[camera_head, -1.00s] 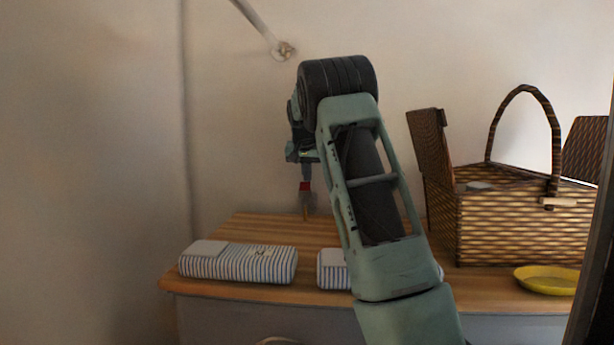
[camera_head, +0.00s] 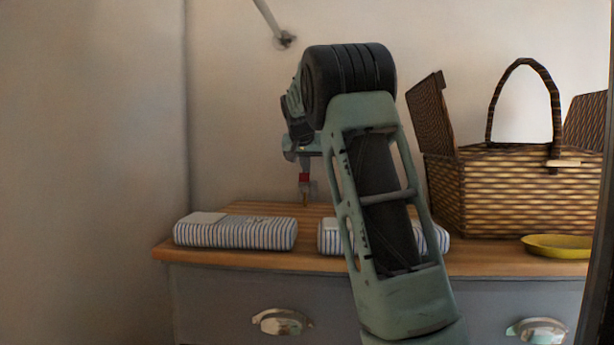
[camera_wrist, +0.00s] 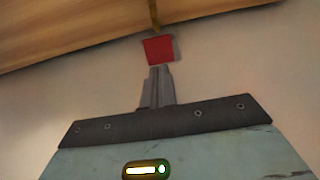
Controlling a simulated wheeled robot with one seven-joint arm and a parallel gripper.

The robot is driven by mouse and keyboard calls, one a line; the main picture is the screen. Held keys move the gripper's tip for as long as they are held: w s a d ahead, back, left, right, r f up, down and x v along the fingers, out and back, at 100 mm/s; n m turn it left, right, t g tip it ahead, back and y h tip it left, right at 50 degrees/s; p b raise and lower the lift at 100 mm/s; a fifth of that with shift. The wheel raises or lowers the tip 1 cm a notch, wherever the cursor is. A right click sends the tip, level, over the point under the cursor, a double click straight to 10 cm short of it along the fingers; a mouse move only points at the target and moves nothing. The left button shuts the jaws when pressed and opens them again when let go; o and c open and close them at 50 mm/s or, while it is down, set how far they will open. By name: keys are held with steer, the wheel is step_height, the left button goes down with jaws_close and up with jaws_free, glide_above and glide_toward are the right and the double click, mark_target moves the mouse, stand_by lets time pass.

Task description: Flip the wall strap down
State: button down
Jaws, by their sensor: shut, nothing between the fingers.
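The wall strap shows as a small red block (camera_head: 304,178) with a thin golden-brown strip (camera_head: 305,198) below it, close above the dresser top. In the wrist view the red block (camera_wrist: 158,50) lies just past my fingertips, and the strip (camera_wrist: 154,14) runs from it toward the wood. My gripper (camera_head: 304,167) points down, directly above the red block in the head view. In the wrist view my gripper (camera_wrist: 158,70) has its grey fingers together with nothing between them. I cannot tell whether the fingertips touch the block. My arm hides part of the wall to the right.
The wooden dresser top (camera_head: 240,208) carries two striped bundles (camera_head: 236,232) (camera_head: 333,235), an open wicker basket (camera_head: 505,195) and a yellow dish (camera_head: 556,246). A diagonal rod (camera_head: 268,18) is fixed to the wall above. The wall left of my gripper is clear.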

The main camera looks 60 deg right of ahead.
steer(key=shift+s+a+f+t+h+b, duration=0.3)
steer(key=shift+a+f+h+b, duration=0.4)
steer(key=shift+b, duration=2.05)
steer(key=shift+s+a+f+t+h+b, duration=0.35)
steer(key=shift+f+b, duration=0.6)
steer(key=shift+b, duration=1.75)
steer(key=shift+s+a+f+t+h+b, duration=0.15)
steer(key=shift+a+f+t+h+b, duration=0.4)
steer(key=shift+b, duration=2.2)
steer(key=b, duration=0.1)
steer(key=f+b, duration=0.1)
steer(key=b, duration=0.1)
steer(key=a+f+b, duration=0.1)
steer(key=shift+s+f+g+b, duration=0.2)
steer(key=shift+s+g+b, duration=0.1)
steer(key=shift+b, duration=0.1)
steer(key=shift+a+f+b, duration=0.15)
steer(key=shift+b, duration=0.15)
steer(key=shift+f, duration=0.35)
steer(key=shift+h, duration=0.3)
step_height(320, 180, up, 5)
steer(key=p, duration=0.4)
steer(key=shift+s+r, duration=0.1)
steer(key=shift+r, duration=0.05)
steer(key=a+f+b+v, duration=0.1)
steer(key=f+b+v, duration=0.1)
steer(key=v, duration=0.7)
steer(key=shift+s+a+b, duration=0.25)
steer(key=shift+s+b, duration=0.05)
steer(key=shift+s, duration=0.1)
